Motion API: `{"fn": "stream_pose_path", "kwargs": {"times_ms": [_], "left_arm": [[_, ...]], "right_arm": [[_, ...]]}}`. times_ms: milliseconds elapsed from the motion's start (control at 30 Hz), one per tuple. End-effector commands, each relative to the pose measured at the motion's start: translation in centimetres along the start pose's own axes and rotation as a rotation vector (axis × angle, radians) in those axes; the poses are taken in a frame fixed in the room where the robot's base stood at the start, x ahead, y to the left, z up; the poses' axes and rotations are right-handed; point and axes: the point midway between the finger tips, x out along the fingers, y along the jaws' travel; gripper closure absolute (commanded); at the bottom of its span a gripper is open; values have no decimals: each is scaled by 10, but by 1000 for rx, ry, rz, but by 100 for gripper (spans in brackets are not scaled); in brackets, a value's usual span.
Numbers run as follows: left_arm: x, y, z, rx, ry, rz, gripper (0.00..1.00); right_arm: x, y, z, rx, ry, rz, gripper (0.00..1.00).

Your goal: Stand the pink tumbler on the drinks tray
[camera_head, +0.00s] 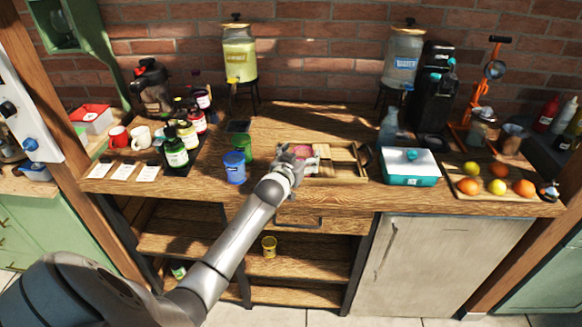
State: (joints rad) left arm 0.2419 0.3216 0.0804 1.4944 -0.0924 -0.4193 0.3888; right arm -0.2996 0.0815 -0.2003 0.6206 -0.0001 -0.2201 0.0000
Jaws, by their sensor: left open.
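A pink thing that looks like the tumbler (304,151) shows just beyond my left gripper, mostly hidden by its fingers. My left gripper (298,159) is open, over the left end of a wooden tray (350,178) on the counter, close to the pink tumbler. The tray's left part is covered by the gripper, so I cannot tell whether the tumbler stands in it or beside it. The visible right part of the tray looks empty. My right gripper is not in view.
A blue tumbler (235,174) and a green one (243,146) stand left of the gripper. A teal and white box (409,166) stands right of the tray. Bottles (176,153) are at left, a fruit board (490,199) at right. Bare counter (300,122) lies behind the tray.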

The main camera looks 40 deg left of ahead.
Motion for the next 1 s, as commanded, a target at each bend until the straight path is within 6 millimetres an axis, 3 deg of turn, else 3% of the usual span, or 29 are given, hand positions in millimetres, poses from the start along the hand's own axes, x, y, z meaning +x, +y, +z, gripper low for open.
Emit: {"fn": "stream_pose_path", "kwargs": {"times_ms": [600, 1000], "left_arm": [[-88, 0, 1, -1, 0, 0, 23], [-102, 0, 0, 0, 0, -1, 23]], "right_arm": [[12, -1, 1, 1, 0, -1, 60], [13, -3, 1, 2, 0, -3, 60]]}}
